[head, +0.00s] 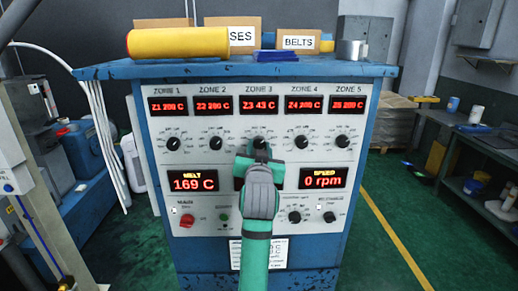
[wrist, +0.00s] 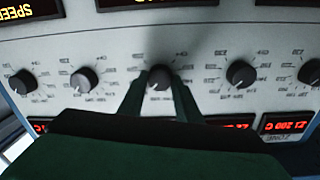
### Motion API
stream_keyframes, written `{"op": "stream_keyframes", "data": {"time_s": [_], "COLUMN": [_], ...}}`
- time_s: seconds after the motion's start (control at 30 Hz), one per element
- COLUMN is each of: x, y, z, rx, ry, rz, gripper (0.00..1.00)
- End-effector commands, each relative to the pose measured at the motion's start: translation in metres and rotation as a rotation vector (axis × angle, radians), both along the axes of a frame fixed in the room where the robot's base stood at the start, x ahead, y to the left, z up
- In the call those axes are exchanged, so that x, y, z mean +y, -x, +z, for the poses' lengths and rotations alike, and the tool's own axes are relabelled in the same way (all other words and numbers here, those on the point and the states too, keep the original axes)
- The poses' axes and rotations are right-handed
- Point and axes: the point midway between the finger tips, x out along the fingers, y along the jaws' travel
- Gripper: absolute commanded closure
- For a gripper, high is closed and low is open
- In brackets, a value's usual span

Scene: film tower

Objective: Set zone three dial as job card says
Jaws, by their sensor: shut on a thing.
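The zone 3 dial (head: 259,141) is a black knob in the middle of the dial row, under the ZONE 3 display (head: 260,103), which seems to read 43 C. My gripper (head: 259,153) reaches up to it from below and hides its lower part. In the wrist view, which is upside down, the green fingers stand on either side of the zone 3 dial (wrist: 160,78) and are shut on it. Its pointer setting is too small to read. A printed white sheet (head: 279,254) low on the panel is partly covered by my arm; its text is unreadable.
The zone 2 dial (head: 215,143) and zone 4 dial (head: 302,142) sit close on either side. The MELT display (head: 192,183) reads 169 C and the SPEED display (head: 323,178) 0 rpm. A red button (head: 186,221) is at lower left. A workbench (head: 490,150) stands right.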

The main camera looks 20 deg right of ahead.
Motion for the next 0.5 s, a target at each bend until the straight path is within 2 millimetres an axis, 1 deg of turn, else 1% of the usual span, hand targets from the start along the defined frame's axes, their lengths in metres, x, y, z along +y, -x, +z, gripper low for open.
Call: {"op": "stream_keyframes", "data": {"time_s": [0.03, 0.1, 0.13, 0.2, 0.5], "x": [0.0, 0.0, 0.0, 0.0, 0.0003], "y": [-0.0005, -0.0005, -0.0005, -0.0004, 0.0006], "z": [-0.0031, -0.0031, -0.0031, -0.0028, -0.0009], "rx": [0.007, 0.007, 0.007, 0.006, 0.002], "ry": [-0.001, -0.001, -0.001, -0.001, 0.0], "rz": [0.0, 0.0, 0.0, 0.0, 0.0], "gripper": [0.92, 0.92, 0.65, 0.51, 0.51]}}
